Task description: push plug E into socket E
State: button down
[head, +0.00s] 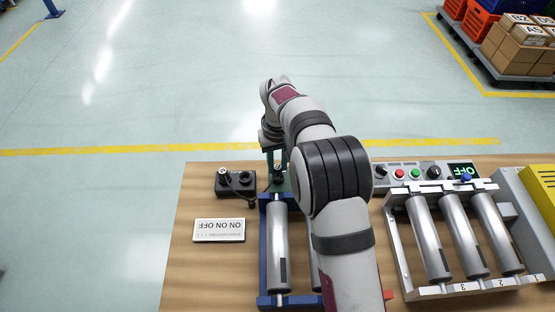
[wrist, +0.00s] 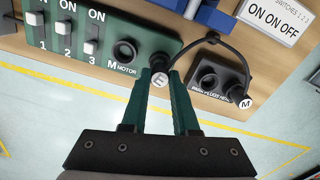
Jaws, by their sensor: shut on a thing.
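My gripper (wrist: 159,76) is shut on plug E (wrist: 160,80), a dark plug with a white cap marked E. It holds the plug next to the edge of a green switch panel (wrist: 80,40). In the head view my gripper (head: 278,166) is partly behind my arm. Plug M (wrist: 245,102) sits at the box's other hole. The black box (head: 236,184) also shows in the head view.
A black cable (wrist: 190,43) arches between the plugs. The green panel has several switches and a round M MOTOR socket (wrist: 125,52). A white ON ON OFF sign (head: 219,230) and a blue roller frame (head: 264,250) are close by. A grey roller rack (head: 398,245) stands right.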

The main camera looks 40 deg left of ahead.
jog(key=shift+f, duration=0.3)
jog(key=shift+f, duration=0.25)
dwell(0.4)
jog(key=c, duration=0.6)
grip_release()
jog(key=shift+r, duration=0.1)
notch_tip(320, 180, up, 16)
jog(key=shift+f, duration=0.2)
